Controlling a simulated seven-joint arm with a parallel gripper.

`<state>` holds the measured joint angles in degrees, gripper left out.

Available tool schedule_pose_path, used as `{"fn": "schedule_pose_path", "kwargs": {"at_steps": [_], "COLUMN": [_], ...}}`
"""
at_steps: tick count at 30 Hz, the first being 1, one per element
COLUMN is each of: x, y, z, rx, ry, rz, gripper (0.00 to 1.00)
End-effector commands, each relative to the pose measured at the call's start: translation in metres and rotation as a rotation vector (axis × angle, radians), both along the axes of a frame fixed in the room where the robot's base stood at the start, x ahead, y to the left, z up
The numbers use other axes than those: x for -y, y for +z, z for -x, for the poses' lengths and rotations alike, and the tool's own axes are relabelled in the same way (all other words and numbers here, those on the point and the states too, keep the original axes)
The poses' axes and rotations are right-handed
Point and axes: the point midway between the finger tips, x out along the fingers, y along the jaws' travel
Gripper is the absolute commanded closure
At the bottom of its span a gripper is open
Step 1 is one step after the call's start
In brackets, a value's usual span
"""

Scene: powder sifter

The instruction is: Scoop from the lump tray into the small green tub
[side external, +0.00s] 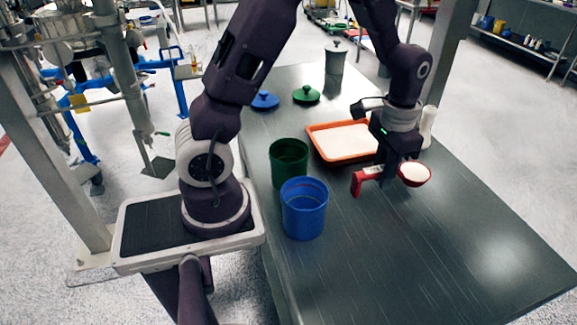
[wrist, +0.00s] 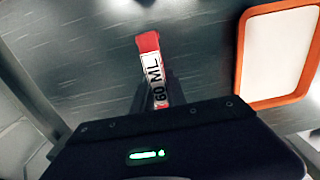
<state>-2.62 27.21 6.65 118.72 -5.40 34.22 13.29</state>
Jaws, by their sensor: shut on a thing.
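An orange lump tray (side external: 316,150) filled with white material lies on the table; part of it shows in the wrist view (wrist: 240,70). The green tub (side external: 289,165) stands open left of the tray; its inside looks dark and its contents cannot be made out. My gripper (side external: 388,168) is shut on a red scoop (side external: 416,184), right of and in front of the tray. The scoop's bowl faces up, heaped with white material, above the table. Its red handle marked "60 ML" shows in the wrist view (wrist: 150,65); the bowl is hidden there.
An open blue tub (side external: 304,212) stands just in front of the green tub. A blue lid (side external: 265,100), a green lid (side external: 307,94) and a grey canister (side external: 335,62) are at the back. A white cylinder (side external: 429,125) stands behind my gripper. The table's front right is clear.

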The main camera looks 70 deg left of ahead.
Motion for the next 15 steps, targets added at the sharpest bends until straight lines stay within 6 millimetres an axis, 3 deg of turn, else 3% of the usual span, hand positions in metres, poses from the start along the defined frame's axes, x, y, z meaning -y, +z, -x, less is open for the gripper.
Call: {"fn": "schedule_pose_path", "kwargs": {"at_steps": [11, 15], "x": [-0.001, -0.019], "y": [0.001, 0.012], "z": [0.0, 0.007], "rx": [0.0, 0.003], "ry": [0.004, 0.006], "rz": [0.0, -0.001], "gripper": [1.0, 1.0]}}
